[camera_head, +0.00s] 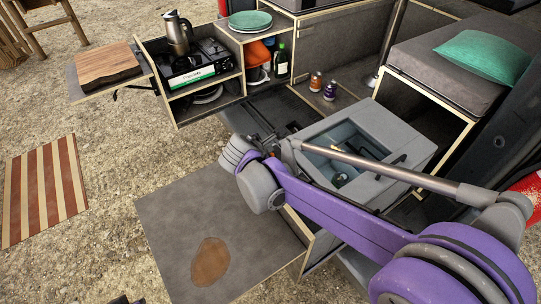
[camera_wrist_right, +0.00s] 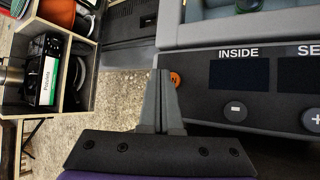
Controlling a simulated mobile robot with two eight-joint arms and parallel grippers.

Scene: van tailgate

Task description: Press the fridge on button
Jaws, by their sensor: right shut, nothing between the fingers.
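The grey fridge (camera_head: 408,128) stands in the van's tailgate, with an opening in its top and a green item inside. In the right wrist view its dark control panel (camera_wrist_right: 262,62) shows the label INSIDE, two dark displays, and minus (camera_wrist_right: 235,111) and plus buttons. A round orange button (camera_wrist_right: 175,79), with an N visible, sits at the panel's left end, partly hidden by my right gripper (camera_wrist_right: 160,72). The gripper is shut and empty, its tips just beside the button in the picture. I cannot tell whether they touch. The head view hides the panel behind my right arm.
A kitchen box (camera_head: 190,88) with a kettle (camera_head: 178,33) stands at upper left. Two small cans (camera_head: 322,84) stand behind the fridge. A cushion (camera_head: 484,57) lies at right. A grey board (camera_head: 175,235) with a brown patch lies in front. Gravel at left is mostly open.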

